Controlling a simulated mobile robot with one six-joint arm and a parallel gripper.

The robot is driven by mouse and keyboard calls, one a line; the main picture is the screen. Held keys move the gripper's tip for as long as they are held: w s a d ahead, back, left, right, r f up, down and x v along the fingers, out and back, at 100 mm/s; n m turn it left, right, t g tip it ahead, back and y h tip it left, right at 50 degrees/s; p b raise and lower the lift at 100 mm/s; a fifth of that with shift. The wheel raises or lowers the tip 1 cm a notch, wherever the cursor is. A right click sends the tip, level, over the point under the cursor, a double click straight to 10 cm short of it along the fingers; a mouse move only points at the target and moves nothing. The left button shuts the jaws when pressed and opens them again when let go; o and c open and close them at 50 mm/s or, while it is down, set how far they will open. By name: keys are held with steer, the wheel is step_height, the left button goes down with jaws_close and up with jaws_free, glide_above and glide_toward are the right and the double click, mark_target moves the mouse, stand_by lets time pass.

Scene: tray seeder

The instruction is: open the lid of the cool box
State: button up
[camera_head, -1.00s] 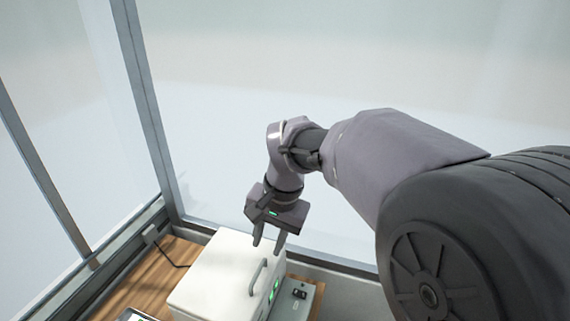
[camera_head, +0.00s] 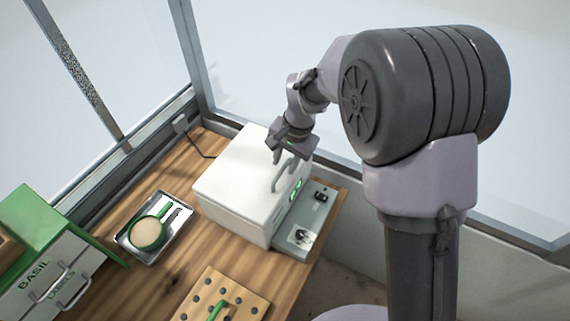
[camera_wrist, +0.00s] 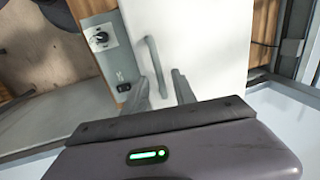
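The white cool box (camera_head: 235,185) stands on the wooden bench in the head view, its lid down. A bar handle (camera_head: 280,178) lies on the lid near its right edge. My gripper (camera_head: 282,158) is over that edge, at the far end of the handle. In the wrist view the lid (camera_wrist: 195,30) fills the upper middle, and the handle (camera_wrist: 153,58) runs toward the gap between my two fingers. My gripper (camera_wrist: 158,76) is open, fingers apart, with nothing clamped. Whether the fingertips touch the handle or lid I cannot tell.
A grey control panel (camera_head: 312,212) with a knob and switch adjoins the box's right side. A metal tray (camera_head: 133,238) with a green-rimmed sieve or bowl (camera_head: 149,232) sits left. A holed wooden board (camera_head: 250,290) is in front, and green-and-white drawers (camera_head: 50,275) stand far left.

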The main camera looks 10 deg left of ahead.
steer(key=shift+a+f, duration=0.1)
steer(key=shift+f, duration=0.35)
jaws_close()
stand_by(1.1)
